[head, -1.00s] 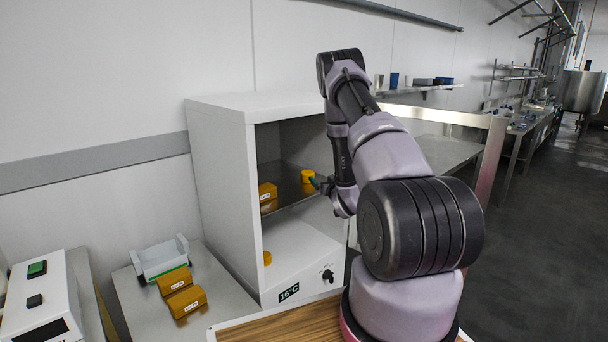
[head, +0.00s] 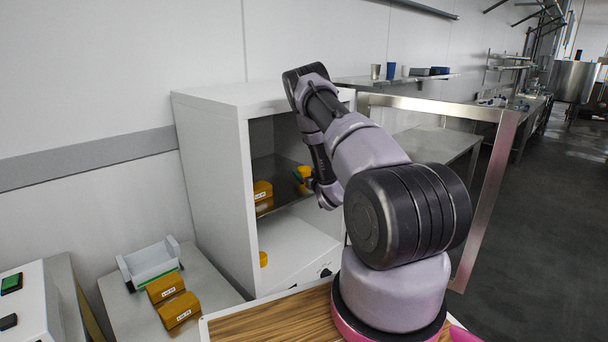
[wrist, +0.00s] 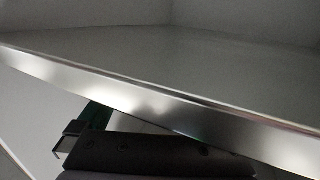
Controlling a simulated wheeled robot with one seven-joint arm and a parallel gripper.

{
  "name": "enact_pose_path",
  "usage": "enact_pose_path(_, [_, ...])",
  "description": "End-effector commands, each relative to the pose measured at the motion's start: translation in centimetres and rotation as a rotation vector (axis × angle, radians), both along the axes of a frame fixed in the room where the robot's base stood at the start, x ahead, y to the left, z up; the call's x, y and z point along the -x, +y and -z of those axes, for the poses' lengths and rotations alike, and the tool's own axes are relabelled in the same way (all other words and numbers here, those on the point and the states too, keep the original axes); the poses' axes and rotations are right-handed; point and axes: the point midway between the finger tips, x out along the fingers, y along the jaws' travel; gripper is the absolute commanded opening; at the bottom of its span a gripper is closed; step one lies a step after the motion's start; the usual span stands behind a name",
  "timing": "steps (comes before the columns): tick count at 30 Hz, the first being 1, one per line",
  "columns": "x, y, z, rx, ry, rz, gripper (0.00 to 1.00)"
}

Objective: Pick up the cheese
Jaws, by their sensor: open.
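A yellow cheese (head: 304,170) is on the metal shelf inside the open white cabinet, partly hidden by my gripper. No cheese shows in the wrist view. A labelled yellow block (head: 262,190) is on the same shelf to the left.
The cabinet (head: 210,180) has a side wall at left and a framed door (head: 490,190) swung open at right. A small yellow piece (head: 263,259) is on its lower level. Two labelled yellow blocks (head: 172,300) and a white tray (head: 150,264) are on the left table.

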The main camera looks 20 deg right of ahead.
Motion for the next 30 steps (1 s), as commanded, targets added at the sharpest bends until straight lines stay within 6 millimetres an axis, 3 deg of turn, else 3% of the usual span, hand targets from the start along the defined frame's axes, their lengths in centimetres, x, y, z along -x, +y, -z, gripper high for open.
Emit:
enact_pose_path(6, [-2.9, -0.1, 0.1, 0.001, -0.001, -0.001, 1.0])
enact_pose_path(14, [-3.3, -0.2, 0.1, 0.0, 0.0, 0.0, 1.0])
enact_pose_path(15, [-3.3, -0.2, 0.1, 0.0, 0.0, 0.0, 0.96])
enact_pose_path(21, [-3.3, -0.2, 0.1, 0.0, 0.0, 0.0, 0.2])
enact_pose_path(22, [-3.3, -0.2, 0.1, 0.0, 0.0, 0.0, 0.11])
enact_pose_path(30, [-3.3, -0.2, -0.1, 0.0, -0.001, 0.0, 0.11])
